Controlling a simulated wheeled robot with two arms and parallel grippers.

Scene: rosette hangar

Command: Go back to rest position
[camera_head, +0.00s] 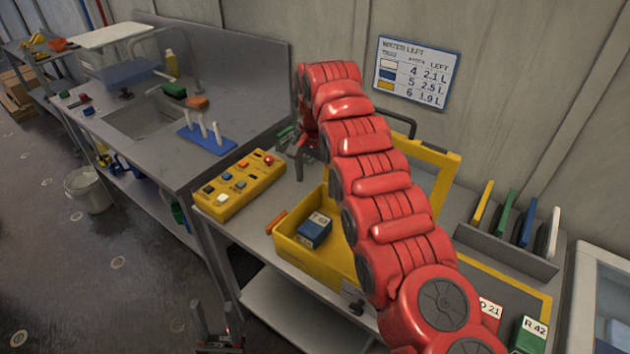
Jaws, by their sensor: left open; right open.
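My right arm, red and segmented, comes in from the lower right and arches over the workbench (246,241). Its dark gripper (297,158) hangs at the arm's far end, just right of the yellow button panel (238,184) and behind the yellow bin (317,269). That gripper is open and partly hidden by its own arm; I see nothing in it. My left gripper (217,322) shows at the bottom edge, in front of the bench and low over the floor. Its two fingers are apart and empty.
A blue box (315,231) lies in the yellow bin. A rack (503,249) with several coloured panels stands at the right. A green R 42 box (528,336) is at lower right. A sink counter (192,168) and bucket (89,191) stand left.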

